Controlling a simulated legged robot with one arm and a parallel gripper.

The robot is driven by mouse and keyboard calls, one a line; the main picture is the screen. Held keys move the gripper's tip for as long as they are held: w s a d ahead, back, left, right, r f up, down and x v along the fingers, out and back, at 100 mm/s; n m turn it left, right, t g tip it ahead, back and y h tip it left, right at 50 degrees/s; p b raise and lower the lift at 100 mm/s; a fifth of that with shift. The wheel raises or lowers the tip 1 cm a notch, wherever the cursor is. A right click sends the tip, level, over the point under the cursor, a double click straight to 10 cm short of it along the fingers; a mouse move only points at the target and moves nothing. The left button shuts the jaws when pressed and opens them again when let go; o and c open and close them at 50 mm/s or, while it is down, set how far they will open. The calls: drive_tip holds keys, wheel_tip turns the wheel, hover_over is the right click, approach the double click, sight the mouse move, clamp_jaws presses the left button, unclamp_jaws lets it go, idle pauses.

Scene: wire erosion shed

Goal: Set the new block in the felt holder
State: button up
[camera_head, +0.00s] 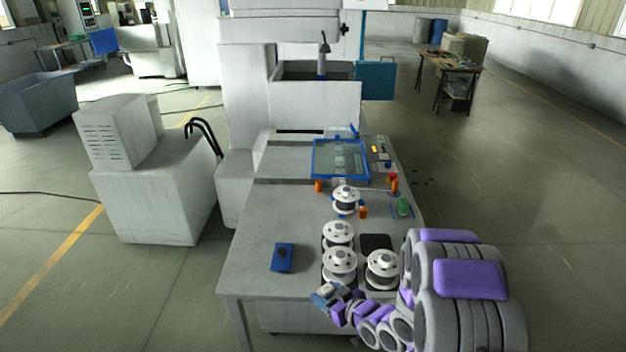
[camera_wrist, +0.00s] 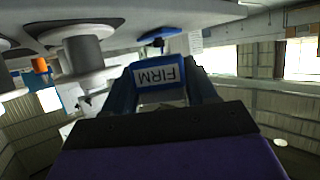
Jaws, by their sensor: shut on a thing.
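My gripper (camera_head: 326,295) is low over the front of the grey table, just left of the front spools. In the wrist view its two dark fingers (camera_wrist: 163,90) are shut on a block with a blue border and a pale face marked FIRM (camera_wrist: 160,75). In the head view the held block is small and partly hidden by the fingers. A blue holder with a dark middle (camera_head: 283,257) sits on the table, left of and beyond my gripper. It also shows in the wrist view (camera_wrist: 170,39), apart from the held block. I cannot tell whether it is felt.
White-flanged spools (camera_head: 338,234) stand close to the right of my gripper. A dark square pad (camera_head: 376,243) lies beside them. Farther back are a blue-framed tray (camera_head: 341,159) and small orange parts.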

drive_tip(key=w+d+r+m, duration=0.1)
drive_tip(key=w+d+r+t+h, duration=0.1)
drive_tip(key=w, duration=0.1)
drive_tip(key=w+d+r+m+h+b, duration=0.1)
drive_tip(key=w+d, duration=0.1)
drive_tip(key=shift+r+m+t, duration=0.2)
drive_tip(key=shift+m+t, duration=0.1)
drive_tip(key=shift+t, duration=0.1)
drive_tip(key=w+d+r+m+t+h+b, duration=0.1)
drive_tip(key=w+d+r+m+h, duration=0.2)
drive_tip(key=d+r+m+h, duration=0.2)
drive_tip(key=shift+d+r+h, duration=0.45)
drive_tip(key=shift+r+h, duration=0.25)
drive_tip(key=shift+r, duration=0.35)
